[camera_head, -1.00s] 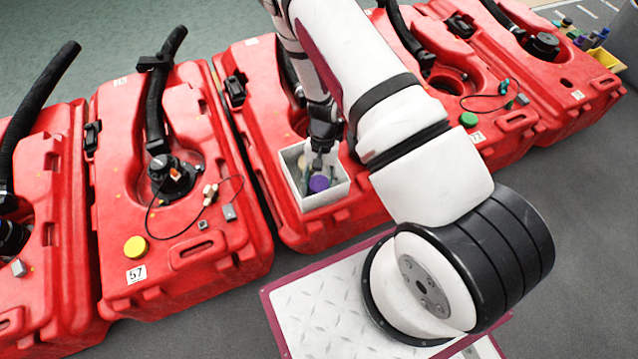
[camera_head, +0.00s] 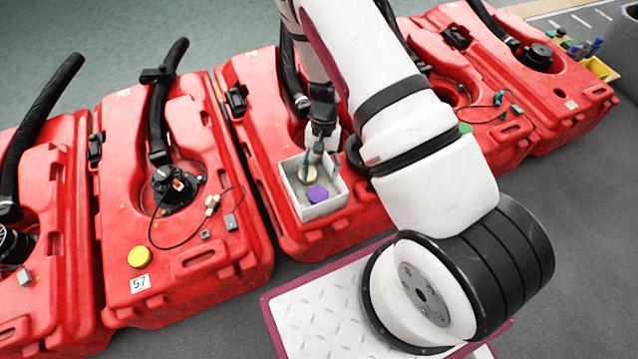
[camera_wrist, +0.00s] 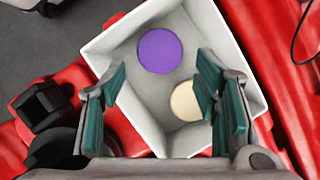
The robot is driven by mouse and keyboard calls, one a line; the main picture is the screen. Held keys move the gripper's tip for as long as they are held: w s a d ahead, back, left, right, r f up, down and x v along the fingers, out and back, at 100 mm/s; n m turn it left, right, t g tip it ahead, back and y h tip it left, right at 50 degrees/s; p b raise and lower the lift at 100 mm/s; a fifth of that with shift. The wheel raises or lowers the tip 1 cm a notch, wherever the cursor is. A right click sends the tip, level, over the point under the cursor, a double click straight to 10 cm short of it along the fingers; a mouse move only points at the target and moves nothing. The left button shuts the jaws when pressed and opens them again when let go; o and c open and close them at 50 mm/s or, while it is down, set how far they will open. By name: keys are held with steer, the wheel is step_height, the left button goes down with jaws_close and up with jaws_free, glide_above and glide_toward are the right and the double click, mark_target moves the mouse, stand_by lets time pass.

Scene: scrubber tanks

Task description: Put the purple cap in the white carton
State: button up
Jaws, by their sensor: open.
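The purple cap (camera_head: 317,194) lies inside the white carton (camera_head: 322,211), on its floor; the wrist view shows the cap (camera_wrist: 160,50) whole, near one corner of the carton (camera_wrist: 108,40). A cream round cap (camera_wrist: 186,101) lies beside it in the carton, partly hidden by a finger in the wrist view; it also shows in the head view (camera_head: 307,174). My gripper (camera_head: 322,157) is over the carton, pointing down. In the wrist view my gripper (camera_wrist: 160,90) has its teal-padded fingers wide apart with nothing between them.
The carton stands on a red tank (camera_head: 255,130) in a row of several red tanks with black hoses. A yellow cap (camera_head: 139,257) sits on the tank to the left, a green cap (camera_head: 465,128) to the right. A yellow bin (camera_head: 600,69) is at far right.

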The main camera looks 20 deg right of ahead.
steer(key=w+a+r+n+y, duration=0.1)
steer(key=a+r+n, duration=0.15)
steer(key=r, duration=1.75)
steer(key=s+a+r+n+t, duration=0.1)
steer(key=s+r, duration=0.2)
steer(key=r, duration=0.4)
steer(key=s+a+r+t, duration=0.1)
steer(key=s+a+r, duration=0.15)
steer(key=r, duration=0.45)
steer(key=s+d+r+n+t+h, duration=0.1)
steer(key=s+r, duration=0.4)
steer(key=s, duration=0.6)
steer(key=s+d+r+n+t+h, duration=0.1)
steer(key=s+r, duration=0.4)
steer(key=s, duration=0.7)
steer(key=shift+s+d+n+h+p, duration=0.2)
steer(key=shift+d+n+h+p, duration=0.15)
steer(key=shift+d+n+h, duration=0.55)
steer(key=shift+d+r+m, duration=0.1)
steer(key=shift+d+m, duration=0.05)
steer(key=shift+m, duration=0.1)
step_height(320, 180, up, 27)
steer(key=t+p, duration=0.3)
steer(key=p, duration=2.2)
steer(key=shift+d+t, duration=0.25)
steer(key=shift+t, duration=0.15)
